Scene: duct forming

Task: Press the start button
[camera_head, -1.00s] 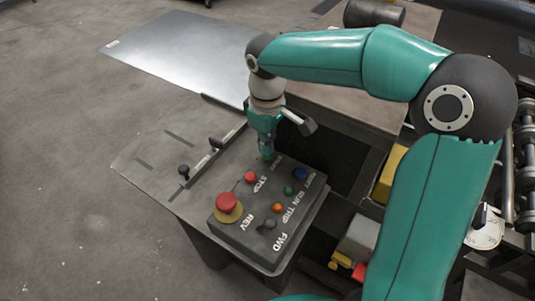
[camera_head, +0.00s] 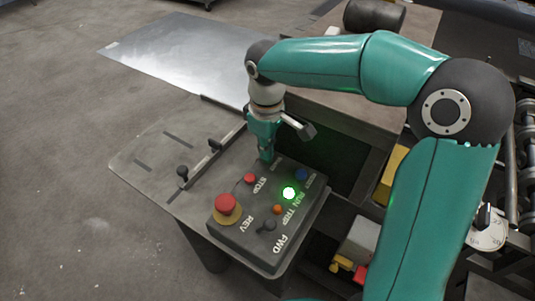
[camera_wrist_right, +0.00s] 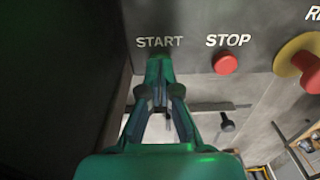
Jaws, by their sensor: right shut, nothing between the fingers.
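The control box (camera_head: 248,219) stands on the corner of the grey table. My right gripper (camera_head: 266,158) points down at the box's far end, its fingers shut and empty. In the right wrist view the shut fingertips (camera_wrist_right: 158,62) are right below the START label (camera_wrist_right: 159,42) and cover the spot where the start button sits, so the button is hidden. The green RUN lamp (camera_head: 289,193) is lit brightly. The red STOP button (camera_head: 250,178) is beside the gripper and also shows in the right wrist view (camera_wrist_right: 225,63). My left gripper is not in view.
A red emergency mushroom button (camera_head: 226,203) on a yellow base and a black REV/FWD selector (camera_head: 268,225) are on the box. A metal sheet (camera_head: 185,55) lies behind on the left. A rail with black knobs (camera_head: 183,171) is left of the gripper.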

